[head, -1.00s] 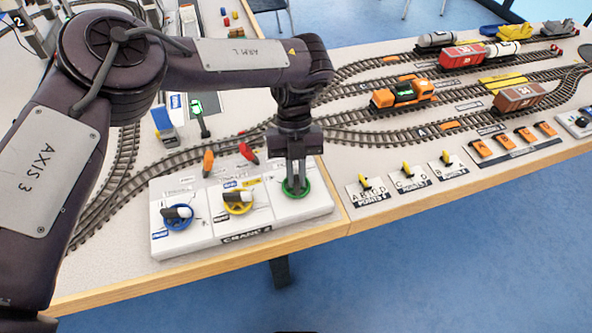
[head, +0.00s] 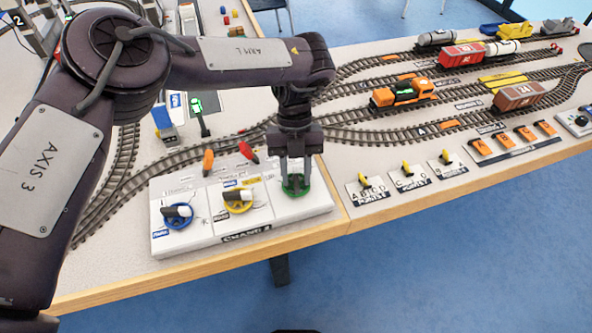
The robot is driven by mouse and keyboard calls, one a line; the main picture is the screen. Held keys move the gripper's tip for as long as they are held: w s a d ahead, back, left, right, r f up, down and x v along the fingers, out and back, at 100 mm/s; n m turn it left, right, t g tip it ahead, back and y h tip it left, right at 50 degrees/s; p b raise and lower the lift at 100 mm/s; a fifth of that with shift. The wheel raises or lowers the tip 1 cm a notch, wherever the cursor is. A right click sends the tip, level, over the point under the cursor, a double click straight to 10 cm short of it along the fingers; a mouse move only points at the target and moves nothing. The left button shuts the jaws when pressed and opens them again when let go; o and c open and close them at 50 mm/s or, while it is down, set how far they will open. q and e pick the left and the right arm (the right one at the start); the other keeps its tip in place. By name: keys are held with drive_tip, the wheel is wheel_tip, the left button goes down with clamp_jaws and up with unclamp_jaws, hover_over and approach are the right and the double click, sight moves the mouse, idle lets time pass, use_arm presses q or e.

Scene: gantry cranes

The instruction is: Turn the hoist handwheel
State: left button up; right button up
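A white crane control box (head: 300,207) at the table's front edge carries three handwheels: blue (head: 170,222), yellow (head: 235,207) and green (head: 298,193). The small labels are too blurred for me to tell which wheel is the hoist. My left gripper (head: 295,182) points down over the green wheel. Its two fingers are spread apart and reach down close to the wheel, hiding much of it. I cannot tell whether they touch it. My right gripper is not in view.
An orange lever (head: 208,161) and a red lever (head: 249,152) stand behind the box. Yellow point levers (head: 406,169) and orange switches (head: 512,137) line the front edge to the right. Tracks with an orange locomotive (head: 402,92) and wagons lie behind.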

use_arm(q)
drive_tip(key=v, duration=0.8)
drive_tip(key=shift+f, duration=0.1)
drive_tip(key=shift+c, duration=0.2)
idle(0.6)
